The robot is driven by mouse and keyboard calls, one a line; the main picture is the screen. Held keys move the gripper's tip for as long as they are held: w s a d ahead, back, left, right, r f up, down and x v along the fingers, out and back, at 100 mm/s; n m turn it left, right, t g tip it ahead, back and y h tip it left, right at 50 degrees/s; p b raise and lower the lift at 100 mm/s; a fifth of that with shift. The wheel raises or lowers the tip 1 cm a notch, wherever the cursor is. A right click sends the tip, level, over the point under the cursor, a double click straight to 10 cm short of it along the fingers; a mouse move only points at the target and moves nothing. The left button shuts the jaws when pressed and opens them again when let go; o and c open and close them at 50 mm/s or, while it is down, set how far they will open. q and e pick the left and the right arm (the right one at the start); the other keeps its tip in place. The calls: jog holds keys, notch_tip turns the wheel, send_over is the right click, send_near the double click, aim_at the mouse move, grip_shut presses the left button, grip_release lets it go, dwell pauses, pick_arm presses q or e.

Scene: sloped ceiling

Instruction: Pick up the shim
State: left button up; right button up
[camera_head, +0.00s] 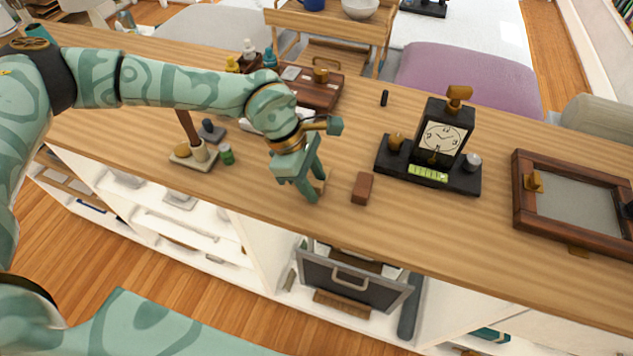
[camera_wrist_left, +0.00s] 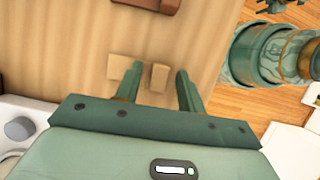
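My left gripper (camera_head: 314,187) points down over the front of the wooden counter, and it is open. Small pale wooden pieces, probably including the shim (camera_wrist_left: 160,77), lie on the counter by its fingertips. In the left wrist view (camera_wrist_left: 158,73), one pale piece shows between the two fingers, and a second pale piece (camera_wrist_left: 119,66) lies beside it, partly behind the left finger. I cannot tell whether the fingers touch either. In the head view, only a bit of pale wood (camera_head: 322,185) shows beside the fingers. My right gripper is not in view.
A reddish-brown block (camera_head: 362,188) lies just right of the gripper. A black clock stand (camera_head: 430,170) is farther right, then a wooden frame (camera_head: 522,205). A green jar (camera_head: 227,154) and a small stand (camera_head: 195,157) are left. The counter's front edge is close.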

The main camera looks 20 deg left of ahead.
aim_at(313, 183)
pick_arm(q)
grip_shut()
jog(key=shift+r, duration=0.5)
notch_tip(313, 183, up, 3)
jog(key=shift+p, duration=0.7)
jog(key=s+r+p, duration=0.3)
jog(key=s+r, duration=0.6)
jog(key=s, duration=0.5)
jog(key=shift+a, duration=0.2)
